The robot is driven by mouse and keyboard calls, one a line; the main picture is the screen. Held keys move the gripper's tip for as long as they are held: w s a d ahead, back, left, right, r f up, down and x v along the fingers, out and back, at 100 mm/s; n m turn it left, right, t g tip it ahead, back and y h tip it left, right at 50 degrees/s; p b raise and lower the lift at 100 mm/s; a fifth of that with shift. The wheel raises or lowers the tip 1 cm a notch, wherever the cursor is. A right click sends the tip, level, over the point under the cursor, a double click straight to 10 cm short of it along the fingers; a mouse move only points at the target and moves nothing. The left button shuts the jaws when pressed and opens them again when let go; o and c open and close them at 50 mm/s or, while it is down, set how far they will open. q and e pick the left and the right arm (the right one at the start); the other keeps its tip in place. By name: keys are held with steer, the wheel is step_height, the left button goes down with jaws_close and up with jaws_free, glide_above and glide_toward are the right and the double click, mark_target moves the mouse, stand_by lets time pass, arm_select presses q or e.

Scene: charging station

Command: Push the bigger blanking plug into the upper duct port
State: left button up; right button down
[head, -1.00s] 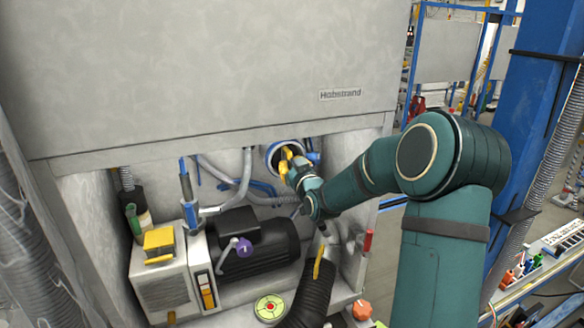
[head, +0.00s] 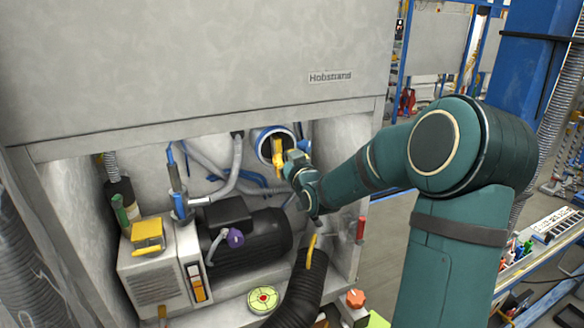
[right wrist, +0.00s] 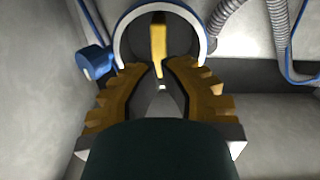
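The upper duct port (head: 259,140) is a round opening with a blue and white rim in the back wall of the cabinet. It also shows at the top of the right wrist view (right wrist: 203,32). A yellow bar, the grip of the blanking plug (right wrist: 158,38), stands upright in the port's mouth. My right gripper (right wrist: 160,70) has orange ridged fingers close together at the port, on either side of this bar, and looks shut on it. The plug's body is mostly hidden, so its depth and size are unclear. My left gripper is not in view.
A black motor (head: 250,238) and a beige box (head: 155,275) with a yellow block on top stand below left. A black corrugated hose (head: 300,290) rises below the port. Grey hoses run beside the port. The large panel (head: 190,70) overhangs above.

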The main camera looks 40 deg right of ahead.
steer(key=v, duration=1.1)
steer(key=shift+s, duration=0.15)
steer(key=w+a+f+g+y, duration=0.25)
steer(key=a+f, duration=0.45)
steer(key=f, duration=0.4)
steer(key=w+a+f+g+y, duration=0.1)
steer(key=a+f+g+y, duration=0.25)
steer(key=a+f, duration=0.55)
steer(key=s+a+f+g, duration=0.1)
steer(key=a+f, duration=0.2)
steer(key=f, duration=0.1)
steer(key=s+a+f+g+y, duration=0.1)
steer(key=s+a+f+g, duration=0.1)
steer(key=f, duration=0.3)
steer(key=s+a+f+g+y, duration=0.1)
steer(key=s+a+f, duration=0.1)
steer(key=a+f, duration=0.2)
steer(key=shift+s+a+f+g, duration=0.15)
steer(key=shift+s+a+g, duration=0.05)
steer(key=shift+g, duration=0.2)
steer(key=s+a+f+g+y, duration=0.1)
steer(key=s+a+f+g, duration=0.3)
steer(key=s+a+f, duration=0.3)
steer(key=shift+s+a+g, duration=0.3)
steer(key=shift+s+a, duration=0.4)
steer(key=shift+s, duration=0.5)
steer(key=shift+d+y, duration=0.1)
steer(key=shift+y, duration=0.2)
